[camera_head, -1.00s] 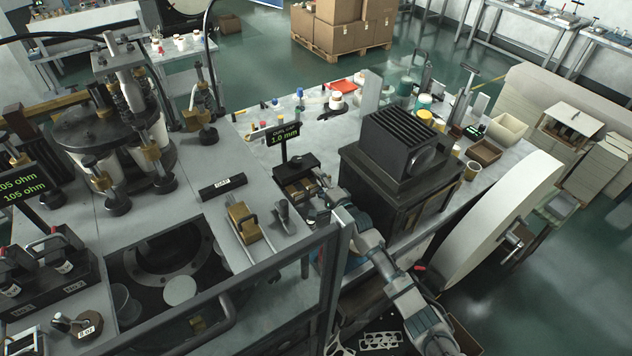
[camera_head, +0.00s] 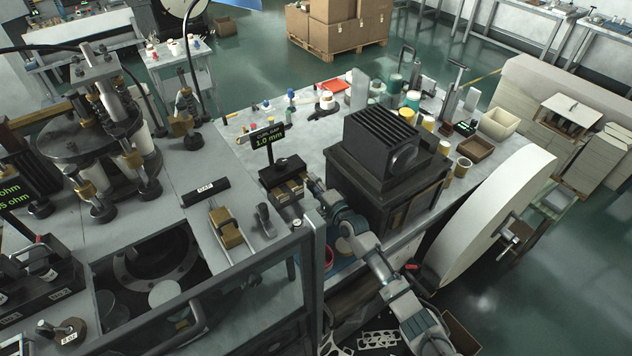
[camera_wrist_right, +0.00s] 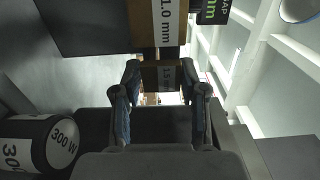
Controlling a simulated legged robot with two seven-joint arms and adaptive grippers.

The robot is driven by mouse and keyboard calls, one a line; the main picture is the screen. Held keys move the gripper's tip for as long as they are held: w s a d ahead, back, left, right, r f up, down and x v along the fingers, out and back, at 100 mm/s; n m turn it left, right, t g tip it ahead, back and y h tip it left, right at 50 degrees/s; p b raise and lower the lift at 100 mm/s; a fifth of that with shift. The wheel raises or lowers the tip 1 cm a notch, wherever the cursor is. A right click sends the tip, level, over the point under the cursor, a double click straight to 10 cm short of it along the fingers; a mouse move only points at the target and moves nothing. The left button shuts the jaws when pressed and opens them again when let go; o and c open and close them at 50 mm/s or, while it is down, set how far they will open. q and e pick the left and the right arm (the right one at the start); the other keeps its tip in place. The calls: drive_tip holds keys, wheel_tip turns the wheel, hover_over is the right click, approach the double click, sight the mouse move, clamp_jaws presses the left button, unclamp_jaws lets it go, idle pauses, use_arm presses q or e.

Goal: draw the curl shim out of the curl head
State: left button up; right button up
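The curl head appears to be the dark box (camera_head: 280,169) under a sign (camera_head: 268,137) reading 1.0 mm, with small brown blocks (camera_head: 291,189) at its front. My right gripper (camera_head: 312,188) is beside its right front side. In the right wrist view, a brown block (camera_wrist_right: 166,12) labelled 1.0 mm is ahead. A smaller brown labelled piece (camera_wrist_right: 160,78) lies between the fingertips of my right gripper (camera_wrist_right: 160,74). The fingers stand apart on either side of it; contact is not clear. Its small label is hard to read. My left gripper is not in view.
A black ribbed housing (camera_head: 385,150) stands right of my right arm, with a large pale wheel (camera_head: 490,220) beyond it. A dark cylinder marked 300 W (camera_wrist_right: 45,140) is at lower left in the wrist view. A metal frame (camera_head: 312,260) stands left of the arm.

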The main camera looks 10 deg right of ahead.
drive_tip(key=o, duration=0.3)
drive_tip(key=shift+s+a+f, duration=0.1)
drive_tip(key=shift+a, duration=0.15)
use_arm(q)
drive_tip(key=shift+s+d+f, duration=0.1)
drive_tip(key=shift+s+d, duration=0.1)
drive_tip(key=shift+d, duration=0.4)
use_arm(e)
drive_tip(key=v, duration=1.2)
drive_tip(key=shift+a, duration=0.1)
